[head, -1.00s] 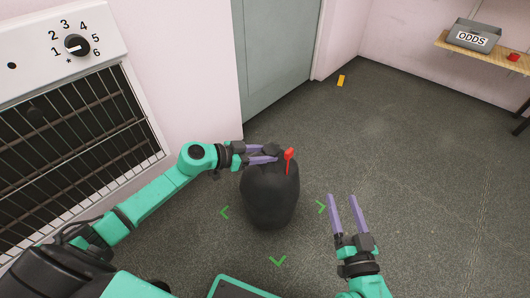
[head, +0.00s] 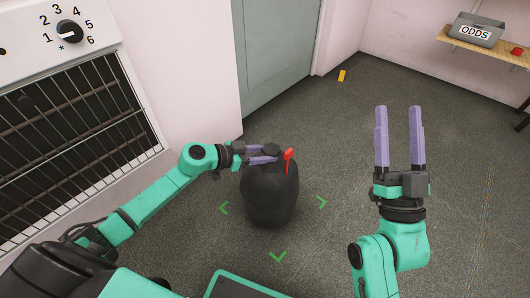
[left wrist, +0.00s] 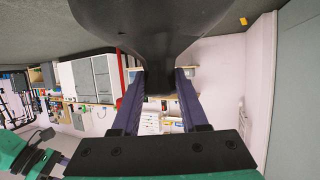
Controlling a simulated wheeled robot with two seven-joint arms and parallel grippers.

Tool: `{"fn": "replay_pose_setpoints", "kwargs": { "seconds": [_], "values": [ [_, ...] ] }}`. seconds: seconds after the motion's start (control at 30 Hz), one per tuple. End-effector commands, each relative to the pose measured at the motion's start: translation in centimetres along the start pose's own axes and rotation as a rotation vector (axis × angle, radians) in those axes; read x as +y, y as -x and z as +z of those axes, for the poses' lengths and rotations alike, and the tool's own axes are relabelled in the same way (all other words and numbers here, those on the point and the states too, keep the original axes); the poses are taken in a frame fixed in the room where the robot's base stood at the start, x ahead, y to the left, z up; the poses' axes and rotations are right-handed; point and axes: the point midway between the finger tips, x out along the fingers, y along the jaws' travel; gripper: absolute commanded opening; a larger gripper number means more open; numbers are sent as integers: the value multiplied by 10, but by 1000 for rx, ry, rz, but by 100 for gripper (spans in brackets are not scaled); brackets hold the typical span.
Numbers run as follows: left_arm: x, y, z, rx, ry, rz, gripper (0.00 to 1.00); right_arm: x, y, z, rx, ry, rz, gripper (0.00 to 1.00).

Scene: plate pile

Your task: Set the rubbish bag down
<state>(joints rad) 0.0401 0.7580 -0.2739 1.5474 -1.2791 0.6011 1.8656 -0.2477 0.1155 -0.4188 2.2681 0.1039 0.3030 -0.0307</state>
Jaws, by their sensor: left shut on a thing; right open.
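The black rubbish bag (head: 270,195) is upright at the middle of the head view, with a red tie or tag (head: 288,160) at its top. My left gripper (head: 272,155) is shut on the bag's gathered neck. In the left wrist view the bag (left wrist: 150,25) fills the top, and its neck lies between the fingers of my left gripper (left wrist: 160,85). Green corner marks (head: 277,256) on the floor surround the bag. I cannot tell whether its base touches the floor. My right gripper (head: 400,140) is open and empty, to the right of the bag.
A heater with a grille (head: 75,130) and numbered dial (head: 70,32) stands at the left. A grey door (head: 275,50) is behind. A small yellow thing (head: 341,75) lies on the floor. The floor around the bag is clear.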

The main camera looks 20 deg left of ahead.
Motion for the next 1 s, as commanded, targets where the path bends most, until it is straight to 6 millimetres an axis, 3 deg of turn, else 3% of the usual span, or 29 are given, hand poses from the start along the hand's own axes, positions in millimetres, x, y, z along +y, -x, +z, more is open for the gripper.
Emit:
{"fn": "replay_pose_setpoints", "kwargs": {
  "seconds": [0.1,0.2,0.57,0.6,0.67,1.0],
  "values": [
    [-1,-1,0,8,-1,-2,0,-1,-10,-25,83,20,-13,68],
    [-1,-2,1,8,-1,-2,0,-2,-14,-35,115,27,-18,68],
    [-1,-2,3,9,-1,-2,0,-2,-15,-36,117,28,-18,68],
    [0,-3,8,1,1,0,47,-2,-14,-35,114,27,-17,68],
    [0,-3,7,1,0,0,70,-2,-14,-34,112,26,-17,68],
    [0,-3,6,1,-1,0,74,-2,-14,-34,111,27,-16,68]
  ]
}}
